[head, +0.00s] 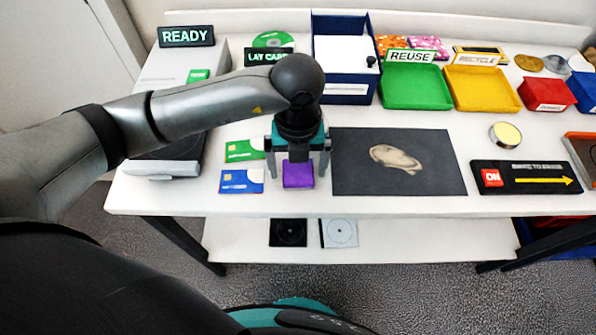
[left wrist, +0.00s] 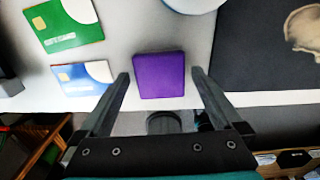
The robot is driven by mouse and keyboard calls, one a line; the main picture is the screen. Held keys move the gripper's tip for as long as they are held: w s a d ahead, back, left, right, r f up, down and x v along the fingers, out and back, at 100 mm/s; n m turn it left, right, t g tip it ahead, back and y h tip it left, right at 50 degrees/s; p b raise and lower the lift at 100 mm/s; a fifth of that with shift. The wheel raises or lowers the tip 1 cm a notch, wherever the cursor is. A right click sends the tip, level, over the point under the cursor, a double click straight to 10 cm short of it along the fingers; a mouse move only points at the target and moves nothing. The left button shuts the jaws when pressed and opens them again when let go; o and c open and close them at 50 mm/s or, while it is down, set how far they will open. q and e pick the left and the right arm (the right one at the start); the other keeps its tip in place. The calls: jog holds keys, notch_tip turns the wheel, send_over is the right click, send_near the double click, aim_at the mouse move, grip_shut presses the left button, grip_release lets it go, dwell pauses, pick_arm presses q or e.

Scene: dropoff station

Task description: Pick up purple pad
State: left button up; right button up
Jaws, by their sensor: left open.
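The purple pad (head: 298,175) lies on the white table near its front edge, left of the dark mat. It also shows in the left wrist view (left wrist: 160,75), flat and square. My left gripper (head: 299,178) is over the pad, with its fingers apart on either side. In the left wrist view the open fingertips (left wrist: 160,73) flank the pad, with a gap on both sides and nothing held. My right gripper is not in view.
A green card (head: 244,150) and a blue card (head: 241,181) lie just left of the pad. The dark mat (head: 345,182) with a tan patch lies to the right. Green (head: 415,98) and yellow (head: 483,101) trays stand behind. A lower shelf (head: 400,240) holds two flat square items.

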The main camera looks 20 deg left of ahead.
aim_at(298, 171)
pick_arm(q)
jog(key=c, duration=1.3)
jog(key=shift+r, duration=0.1)
notch_tip(298, 171, up, 20)
jog(key=p, duration=0.3)
jog(key=shift+p, duration=0.4)
